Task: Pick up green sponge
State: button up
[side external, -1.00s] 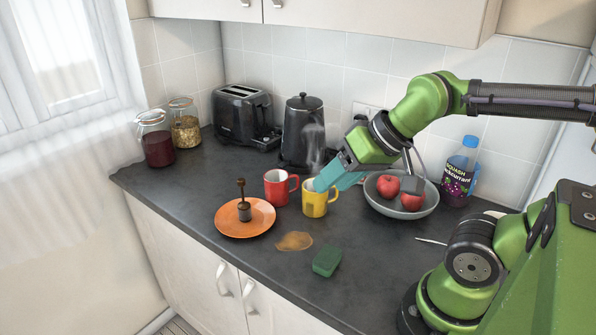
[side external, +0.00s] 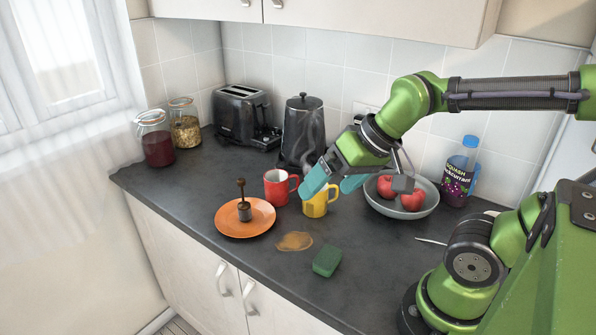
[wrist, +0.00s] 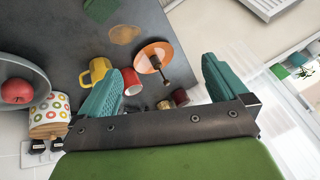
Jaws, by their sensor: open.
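The green sponge (side external: 327,261) lies flat on the dark counter near its front edge, to the right of a brown spill. It also shows at the top of the wrist view (wrist: 101,9). My gripper (side external: 333,184) is open and empty, with its two teal fingers spread. In the side external view it hovers over the yellow mug (side external: 315,205), up and behind the sponge. In the wrist view the fingers are wide apart, with the yellow mug (wrist: 97,71) just left of the left finger.
A red mug (side external: 277,187) and an orange plate (side external: 231,228) with a dark tool on it stand left of the yellow mug. The brown spill (side external: 294,241) lies beside the sponge. A bowl (side external: 391,210) of red apples stands right.

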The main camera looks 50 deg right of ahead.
notch_tip(320, 180, down, 5)
jog(key=w+d+n+g+h, duration=0.2)
jog(key=w+d+n+g, duration=0.1)
jog(key=g, duration=0.2)
jog(key=n+g, duration=0.1)
jog(key=n, duration=0.1)
send_over(325, 255)
notch_tip(325, 255, down, 11)
jog(key=shift+s+f, duration=0.15)
jog(key=shift+f, duration=0.05)
notch_tip(325, 255, down, 6)
jog(key=shift+r, duration=0.2)
jog(key=c, duration=1.1)
